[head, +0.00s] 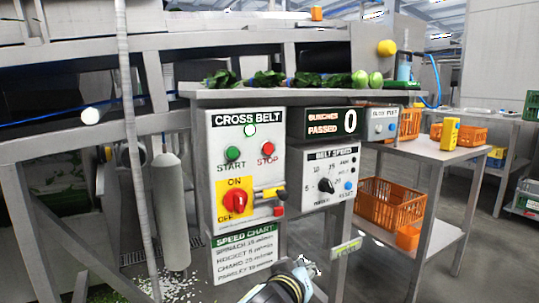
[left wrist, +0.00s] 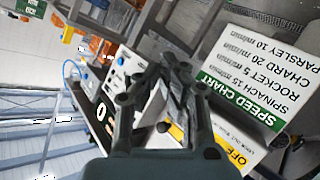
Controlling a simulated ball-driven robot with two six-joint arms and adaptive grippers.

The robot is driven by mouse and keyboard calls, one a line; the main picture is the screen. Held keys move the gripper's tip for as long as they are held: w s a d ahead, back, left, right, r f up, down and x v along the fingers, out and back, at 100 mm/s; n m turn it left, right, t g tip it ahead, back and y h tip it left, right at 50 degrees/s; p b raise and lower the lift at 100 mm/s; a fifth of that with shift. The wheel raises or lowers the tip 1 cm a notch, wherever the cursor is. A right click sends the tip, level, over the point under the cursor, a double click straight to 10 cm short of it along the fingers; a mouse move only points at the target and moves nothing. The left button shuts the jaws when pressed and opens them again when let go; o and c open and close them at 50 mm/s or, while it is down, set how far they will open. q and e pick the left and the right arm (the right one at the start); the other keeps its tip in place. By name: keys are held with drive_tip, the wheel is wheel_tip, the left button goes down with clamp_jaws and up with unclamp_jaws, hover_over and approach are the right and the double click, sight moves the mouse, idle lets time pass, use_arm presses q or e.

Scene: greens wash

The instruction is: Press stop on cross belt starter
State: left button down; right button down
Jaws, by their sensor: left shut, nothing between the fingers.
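The cross belt starter (head: 245,165) is a pale box on the stand under the belt edge. Its red STOP button (head: 267,149) is at the upper right, beside the green START button (head: 233,153). A bright green-rimmed lamp (head: 250,130) sits above them. The red rotary switch (head: 234,201) is on a yellow plate marked ON and OFF. My left gripper (head: 304,268) is low, below and to the right of the starter, apart from the STOP button. In the left wrist view the left gripper (left wrist: 174,70) is shut and empty, and the STOP button cannot be made out. My right gripper is out of view.
A belt speed box (head: 328,178) with a black knob is right of the starter. The speed chart (head: 245,254) hangs below the starter. Greens lie on the ledge above. Orange crates (head: 390,203) stand right.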

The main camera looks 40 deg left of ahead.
sight(268, 149)
use_arm(q)
wheel_tip(268, 149, up, 22)
drive_tip(key=w+a+n+t+y+b, duration=0.1)
drive_tip(key=a+n+t+y, duration=0.1)
drive_tip(key=n, duration=0.3)
drive_tip(key=shift+w+a+n+t+y, duration=0.2)
drive_tip(key=shift+w+n+t+y, duration=0.1)
drive_tip(key=shift+t+y, duration=0.5)
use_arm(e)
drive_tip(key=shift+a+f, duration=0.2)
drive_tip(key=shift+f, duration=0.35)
use_arm(q)
drive_tip(key=shift+f, duration=0.1)
